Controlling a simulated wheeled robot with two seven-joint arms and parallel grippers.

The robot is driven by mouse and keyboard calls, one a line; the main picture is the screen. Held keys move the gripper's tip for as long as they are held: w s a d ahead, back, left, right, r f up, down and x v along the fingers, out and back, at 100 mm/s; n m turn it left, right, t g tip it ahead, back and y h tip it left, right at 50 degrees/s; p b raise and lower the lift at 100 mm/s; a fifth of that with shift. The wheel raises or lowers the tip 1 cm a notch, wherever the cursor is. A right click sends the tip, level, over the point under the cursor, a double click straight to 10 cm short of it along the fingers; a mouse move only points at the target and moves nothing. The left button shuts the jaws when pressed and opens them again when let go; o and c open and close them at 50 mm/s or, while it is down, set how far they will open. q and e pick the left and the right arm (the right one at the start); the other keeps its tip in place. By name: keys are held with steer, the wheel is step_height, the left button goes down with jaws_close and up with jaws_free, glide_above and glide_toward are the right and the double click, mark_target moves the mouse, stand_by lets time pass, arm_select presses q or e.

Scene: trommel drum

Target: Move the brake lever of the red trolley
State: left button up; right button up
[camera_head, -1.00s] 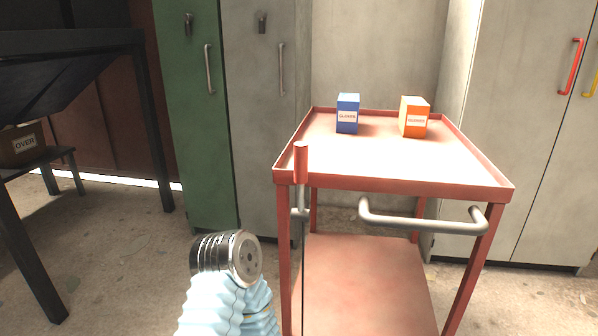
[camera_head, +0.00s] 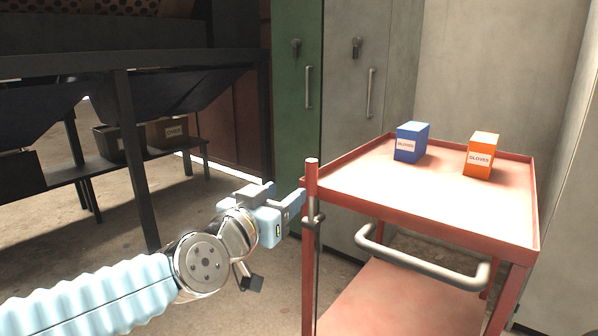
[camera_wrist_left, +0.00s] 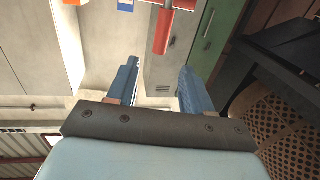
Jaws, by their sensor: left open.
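The red trolley (camera_head: 440,208) stands at the right in the head view. Its brake lever is an upright rod with a red grip (camera_head: 312,180) at the trolley's near left corner. My left gripper (camera_head: 284,196) is just left of the red grip, fingers pointing towards it, open and empty. In the left wrist view the red grip (camera_wrist_left: 163,32) lies beyond the two blue fingers (camera_wrist_left: 158,67), roughly in line with the gap between them. It does not appear to be between the fingertips. My right gripper is not in view.
A blue gloves box (camera_head: 411,143) and an orange gloves box (camera_head: 481,156) stand on the trolley's top shelf. A grey push handle (camera_head: 420,265) sticks out at the front. Lockers (camera_head: 362,150) stand behind; a dark metal frame (camera_head: 135,170) is at the left.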

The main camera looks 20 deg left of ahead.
mark_target(309, 169)
arm_select(q)
steer(key=w, duration=0.4)
steer(key=w+d+p, duration=0.1)
steer(key=w, duration=0.8)
steer(key=shift+d+r, duration=0.35)
steer(key=shift+d, duration=0.05)
jaws_close()
